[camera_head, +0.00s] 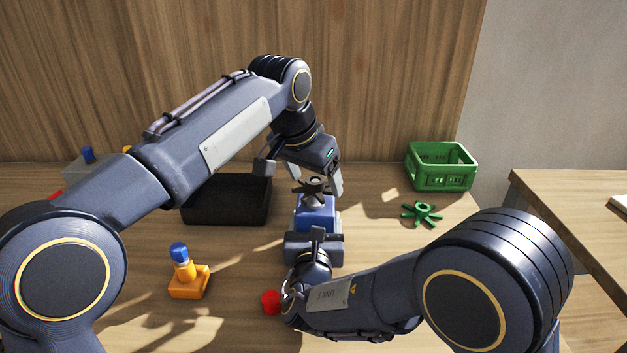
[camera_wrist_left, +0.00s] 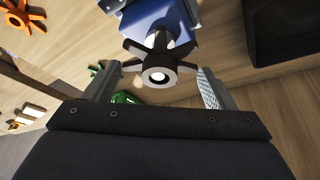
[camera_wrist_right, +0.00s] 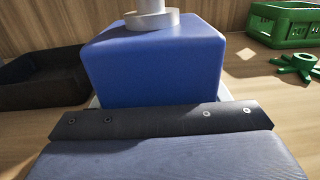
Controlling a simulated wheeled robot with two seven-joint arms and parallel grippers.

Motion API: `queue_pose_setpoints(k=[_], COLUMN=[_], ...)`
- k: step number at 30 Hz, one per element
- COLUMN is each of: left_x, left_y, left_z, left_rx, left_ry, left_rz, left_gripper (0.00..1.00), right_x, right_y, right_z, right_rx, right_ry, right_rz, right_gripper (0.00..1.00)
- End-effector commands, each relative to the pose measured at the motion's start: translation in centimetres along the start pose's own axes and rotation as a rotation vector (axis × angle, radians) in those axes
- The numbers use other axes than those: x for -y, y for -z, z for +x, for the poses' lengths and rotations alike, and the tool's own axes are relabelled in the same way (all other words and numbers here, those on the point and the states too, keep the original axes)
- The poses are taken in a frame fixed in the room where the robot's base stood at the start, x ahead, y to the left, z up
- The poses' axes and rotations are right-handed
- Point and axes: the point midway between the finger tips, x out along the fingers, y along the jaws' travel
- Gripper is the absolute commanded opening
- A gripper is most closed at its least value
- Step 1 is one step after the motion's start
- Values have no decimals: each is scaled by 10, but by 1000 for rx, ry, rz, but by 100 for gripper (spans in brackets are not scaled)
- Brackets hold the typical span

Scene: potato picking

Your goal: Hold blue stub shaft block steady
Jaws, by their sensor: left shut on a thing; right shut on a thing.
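The blue stub shaft block (camera_head: 317,212) stands upright on the table in front of me, its grey shaft (camera_wrist_right: 152,18) pointing up. My right gripper (camera_head: 315,232) is shut on the block from the near side; its fingers are mostly hidden in the right wrist view, where the blue block (camera_wrist_right: 155,65) fills the middle. A dark star-shaped wheel (camera_wrist_left: 157,72) with a grey hub sits over the shaft end. My left gripper (camera_head: 312,183) comes from above, its fingers on opposite sides of the wheel, shut on it. Exact finger contact is hard to see.
A black tray (camera_head: 226,207) is left of the block. A green crate (camera_head: 441,168) and green star wheel (camera_head: 421,213) are at right. An orange piece with a blue top (camera_head: 187,275) and a red piece (camera_head: 271,302) lie in front. An orange star wheel (camera_wrist_left: 22,14) shows in the left wrist view.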

Motion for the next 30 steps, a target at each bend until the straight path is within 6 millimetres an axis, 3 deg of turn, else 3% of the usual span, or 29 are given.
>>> queue_pose_setpoints(k=[30], left_x=[1], left_y=[14], left_z=[-33], left_rx=[-1], left_ry=[2], left_rz=[-1], left_gripper=[56], right_x=[1], right_y=[0], right_z=[0], right_rx=[0], right_ry=[3], right_rz=[1], right_gripper=[27])
